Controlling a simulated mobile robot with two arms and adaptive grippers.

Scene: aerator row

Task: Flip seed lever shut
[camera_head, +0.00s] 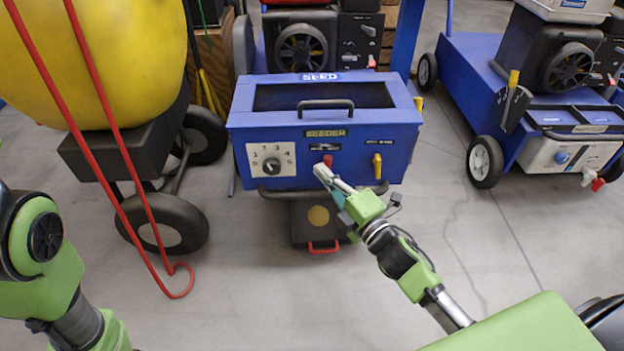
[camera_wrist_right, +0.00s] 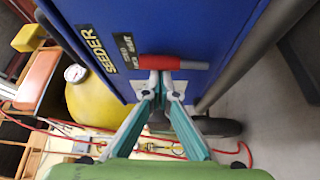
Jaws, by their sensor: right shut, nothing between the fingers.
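The blue seeder box (camera_head: 240,123) stands in the middle, with a small red lever (camera_head: 328,160) on its front panel. A yellow lever (camera_head: 377,165) is to the right of it on the same panel. I cannot read which label marks the seed lever. My right gripper (camera_head: 321,172) is shut and empty, with its tips just below the red lever. In the right wrist view the red lever (camera_wrist_right: 172,62) lies across the picture just beyond the fingertips (camera_wrist_right: 163,82). I cannot tell whether they touch it. My left arm shows at lower left, but its gripper does not.
A white dial plate (camera_head: 256,168) is left on the panel, and a black handle (camera_head: 325,104) is on top. A yellow tank (camera_head: 110,60) on wheels with red bars stands left. A blue cart (camera_head: 470,70) stands right.

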